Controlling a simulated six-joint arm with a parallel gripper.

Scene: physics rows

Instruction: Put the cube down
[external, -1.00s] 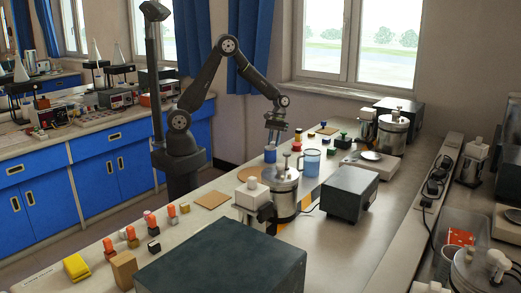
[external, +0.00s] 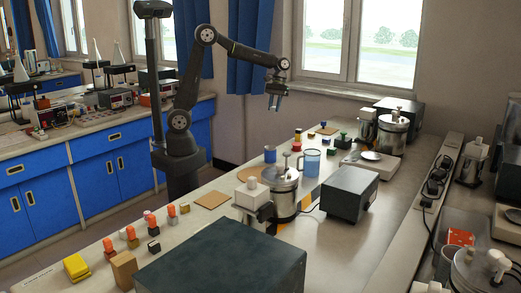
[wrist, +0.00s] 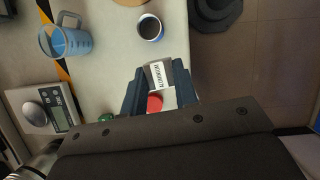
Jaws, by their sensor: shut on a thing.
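My gripper (external: 273,103) is raised well above the bench, behind the blue cup. In the wrist view its two dark fingers (wrist: 157,88) are closed on a small pale, greyish block, which I take to be the cube (wrist: 157,75). Its visible face carries a white label with dark print. The fingers hide the cube's sides, and in the external view it is too small to make out clearly. A red round thing (wrist: 155,103) shows between the fingers nearer the palm; whether it is on the bench below cannot be told.
A blue cup (external: 270,154) and clear blue jug (external: 311,162) stand on the bench below, with a metal pot (external: 284,190) in front. A scale (wrist: 58,112) lies left in the wrist view. Bare bench (wrist: 105,65) shows between jug and cup.

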